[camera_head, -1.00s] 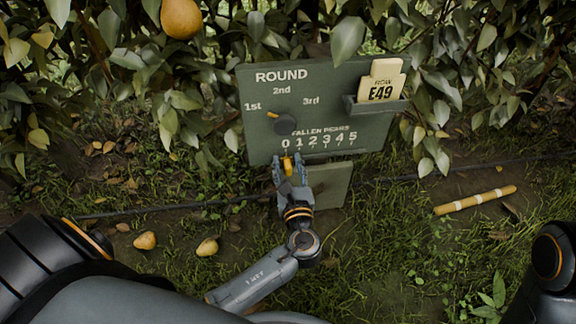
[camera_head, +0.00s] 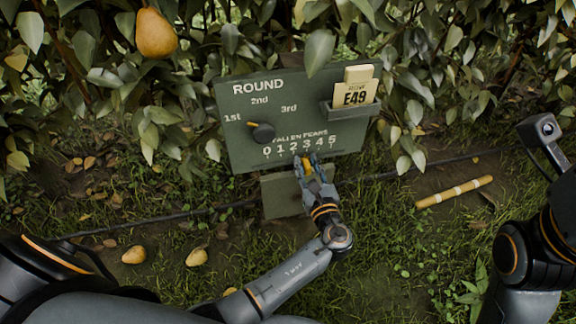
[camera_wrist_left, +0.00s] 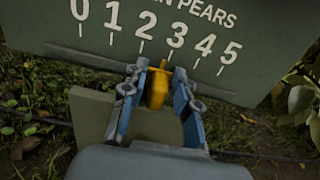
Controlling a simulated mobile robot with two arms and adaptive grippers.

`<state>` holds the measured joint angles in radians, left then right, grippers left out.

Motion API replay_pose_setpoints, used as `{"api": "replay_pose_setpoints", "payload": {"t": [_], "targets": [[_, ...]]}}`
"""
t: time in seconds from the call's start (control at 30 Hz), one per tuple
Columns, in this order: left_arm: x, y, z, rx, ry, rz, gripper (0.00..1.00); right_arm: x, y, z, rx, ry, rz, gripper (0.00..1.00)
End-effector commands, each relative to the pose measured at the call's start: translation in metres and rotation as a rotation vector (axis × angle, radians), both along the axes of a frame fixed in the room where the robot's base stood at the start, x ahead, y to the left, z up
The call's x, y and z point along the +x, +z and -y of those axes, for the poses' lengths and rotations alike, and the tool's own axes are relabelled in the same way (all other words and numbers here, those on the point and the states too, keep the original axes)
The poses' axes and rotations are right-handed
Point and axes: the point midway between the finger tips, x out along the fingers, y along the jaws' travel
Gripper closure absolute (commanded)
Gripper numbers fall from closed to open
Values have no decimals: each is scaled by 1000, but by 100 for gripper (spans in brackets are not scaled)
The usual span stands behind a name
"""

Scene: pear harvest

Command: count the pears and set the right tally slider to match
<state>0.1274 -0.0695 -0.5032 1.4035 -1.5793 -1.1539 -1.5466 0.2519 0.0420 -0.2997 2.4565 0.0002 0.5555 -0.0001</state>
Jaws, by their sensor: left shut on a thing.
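The green tally board (camera_head: 345,140) carries a "FALLEN PEARS" scale from 0 to 5. My left gripper (camera_head: 307,164) is shut on the yellow slider (camera_wrist_left: 158,88) at the board's lower edge. In the left wrist view the slider's tip is just below the 3 mark, a little to its left. Two fallen pears (camera_head: 133,255) (camera_head: 197,257) lie on the ground at the lower left. A third yellow, pear-like thing (camera_head: 230,291) shows partly beside my left arm. One pear (camera_head: 157,34) hangs in the foliage. My right gripper is out of view.
A card holder (camera_head: 350,110) holds an "E49" card. A banded stick (camera_head: 455,191) lies on the grass at the right. A dark hose (camera_head: 160,221) crosses behind. Leaves overhang the board.

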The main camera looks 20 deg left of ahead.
Motion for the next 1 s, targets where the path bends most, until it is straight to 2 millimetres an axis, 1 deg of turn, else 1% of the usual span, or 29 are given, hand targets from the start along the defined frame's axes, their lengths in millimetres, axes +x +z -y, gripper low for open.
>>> {"api": "replay_pose_setpoints", "payload": {"t": [0.1, 0.37, 0.4, 0.43, 0.77, 0.87, 1.0], "targets": [[4, -1, 5, -1, 0, -1, 100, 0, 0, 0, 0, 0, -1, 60], [3, -1, 5, -1, 0, -1, 100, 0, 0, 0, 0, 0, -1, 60], [3, -1, 5, -1, 0, -1, 64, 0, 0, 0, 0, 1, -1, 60], [3, -1, 5, -1, 0, -1, 60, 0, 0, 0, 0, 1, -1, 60], [2, -1, 6, 0, 0, 0, 60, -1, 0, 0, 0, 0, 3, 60], [-5, -1, 12, 0, -2, -1, 60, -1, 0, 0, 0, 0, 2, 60], [-25, -2, 27, -2, -2, -3, 60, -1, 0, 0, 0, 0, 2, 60]]}}
